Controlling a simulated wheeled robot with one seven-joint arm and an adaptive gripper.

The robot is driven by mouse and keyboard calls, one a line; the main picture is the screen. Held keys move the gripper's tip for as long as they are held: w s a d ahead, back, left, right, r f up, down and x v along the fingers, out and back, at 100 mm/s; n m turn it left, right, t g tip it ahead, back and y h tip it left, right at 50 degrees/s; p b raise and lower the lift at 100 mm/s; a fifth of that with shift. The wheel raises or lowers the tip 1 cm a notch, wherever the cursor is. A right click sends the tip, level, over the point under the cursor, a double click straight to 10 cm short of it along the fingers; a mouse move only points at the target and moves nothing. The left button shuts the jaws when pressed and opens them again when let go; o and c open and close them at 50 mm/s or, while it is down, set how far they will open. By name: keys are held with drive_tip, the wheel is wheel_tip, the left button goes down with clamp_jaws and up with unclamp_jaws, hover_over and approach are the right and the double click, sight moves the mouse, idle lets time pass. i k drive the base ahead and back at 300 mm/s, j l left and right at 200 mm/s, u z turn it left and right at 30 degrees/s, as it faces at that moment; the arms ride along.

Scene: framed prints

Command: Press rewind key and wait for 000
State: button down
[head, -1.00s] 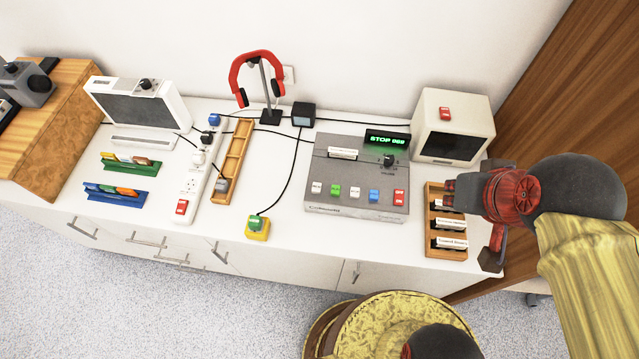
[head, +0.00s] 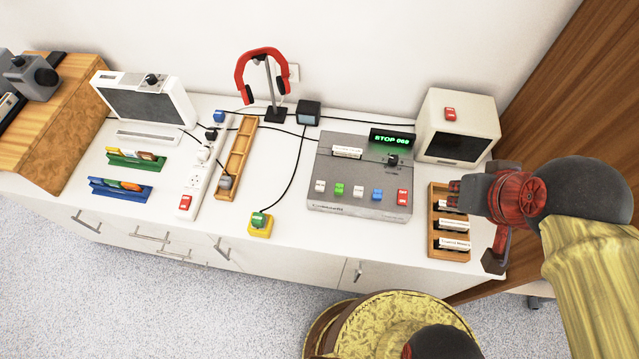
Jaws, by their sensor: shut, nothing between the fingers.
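The grey tape deck (head: 350,207) stands on the white counter, right of centre. Its front row holds white, green, blue and red keys; the key lettering is too small to read, so I cannot tell which one is rewind. A white key (head: 320,186) is at the left end and a red key (head: 402,197) at the right end. The green-lit display (head: 391,139) reads STOP and three digits that look like 000. My gripper (head: 453,193) is shut and empty, right of the deck, over the wooden card tray, apart from the keys.
The wooden card tray (head: 433,253) lies right of the deck. A cream monitor (head: 460,105) stands behind it, near the brown wooden panel (head: 550,90). Red headphones (head: 262,55) on a stand, a power strip (head: 187,190) and a yellow-based button (head: 260,225) are to the left, with cables between.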

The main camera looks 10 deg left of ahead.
sight(321, 185)
drive_tip(key=k+j+z, duration=0.2)
drive_tip(key=j, duration=0.25)
drive_tip(key=k+j+z, duration=0.15)
drive_tip(key=j, duration=0.25)
drive_tip(key=k+j+z, duration=0.2)
drive_tip(key=j, duration=0.2)
